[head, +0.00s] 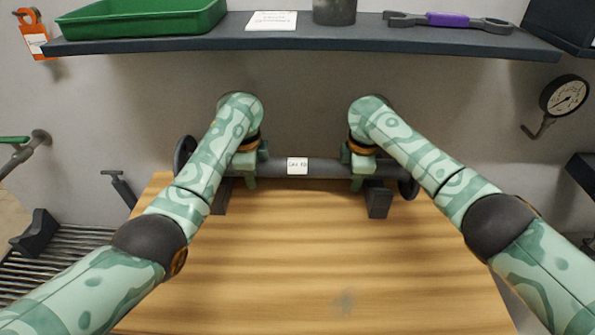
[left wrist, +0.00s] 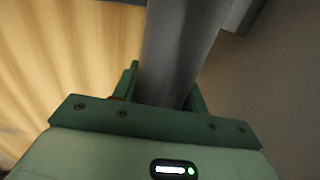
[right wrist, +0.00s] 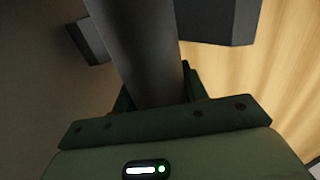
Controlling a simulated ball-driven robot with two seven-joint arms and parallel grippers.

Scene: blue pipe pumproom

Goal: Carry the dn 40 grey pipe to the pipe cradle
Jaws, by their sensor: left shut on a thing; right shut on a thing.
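The grey pipe (head: 325,168) lies crosswise at the far edge of the wooden table, with a round flange at each end and a white label in its middle. My left gripper (head: 248,168) is shut on the pipe left of the label. My right gripper (head: 360,168) is shut on it right of the label. Both wrist views show the pipe (left wrist: 175,50) (right wrist: 140,50) between the fingers. Two dark blocks (head: 220,196) (head: 378,201) stand under the pipe; I cannot tell whether it touches them. A dark notched support (head: 36,232), possibly part of the pipe cradle, stands at the left.
The wooden table (head: 310,260) is bare in front of the pipe. A dark shelf (head: 300,38) hangs above, with a green tray (head: 145,20) and a purple-handled wrench (head: 448,20). A gauge (head: 563,96) is on the right wall. A slatted surface (head: 60,265) lies at left.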

